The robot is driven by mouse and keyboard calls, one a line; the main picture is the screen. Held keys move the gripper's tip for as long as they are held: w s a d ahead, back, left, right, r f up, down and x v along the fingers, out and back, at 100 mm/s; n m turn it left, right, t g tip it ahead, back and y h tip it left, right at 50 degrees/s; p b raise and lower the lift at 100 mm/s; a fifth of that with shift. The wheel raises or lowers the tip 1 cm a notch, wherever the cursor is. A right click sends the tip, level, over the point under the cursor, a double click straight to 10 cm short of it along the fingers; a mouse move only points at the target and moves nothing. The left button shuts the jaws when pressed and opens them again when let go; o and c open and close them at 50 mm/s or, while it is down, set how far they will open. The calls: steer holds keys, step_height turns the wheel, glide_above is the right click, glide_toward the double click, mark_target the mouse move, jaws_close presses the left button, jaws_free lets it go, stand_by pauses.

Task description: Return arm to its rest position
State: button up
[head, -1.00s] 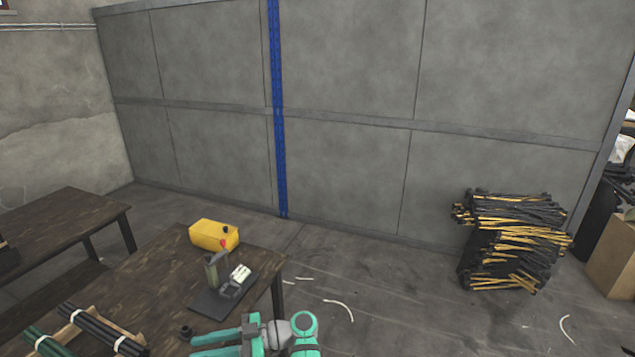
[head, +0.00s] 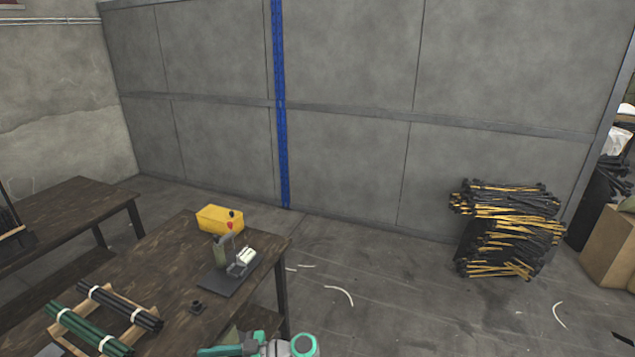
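My gripper (head: 215,354), teal and grey, shows at the bottom edge of the head view, in front of the wooden table's near right part. It points left. Only its upper finger and part of the wrist are in view. The other finger is cut off by the frame, so its opening does not show. I see nothing held in the visible part.
Rod bundles (head: 508,230) stand right. Open floor lies between.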

steer(key=s+d+f+m+t+h, duration=0.2)
steer(key=s+f+m+t, duration=0.15)
steer(key=f, duration=0.45)
steer(key=s+d+f+m+t+h, duration=0.1)
steer(key=s+f+m+t+h, duration=0.2)
steer(key=f, duration=0.5)
steer(key=s+d+f+m+t+h, duration=0.45)
steer(key=s+d+f+m, duration=0.35)
steer(key=s+d, duration=0.25)
steer(key=s+d+r+m+t+h, duration=0.25)
steer(key=s+d+r+h, duration=0.45)
steer(key=s+d, duration=0.55)
steer(key=s+d+r+t, duration=0.1)
steer(key=s+r, duration=0.4)
steer(key=r, duration=0.4)
steer(key=s+d+r+t, duration=0.1)
steer(key=s+r, duration=0.3)
steer(key=r, duration=0.5)
steer(key=shift+s+r+t+h, duration=0.35)
steer(key=shift+r+t, duration=0.05)
steer(key=shift+t, duration=0.25)
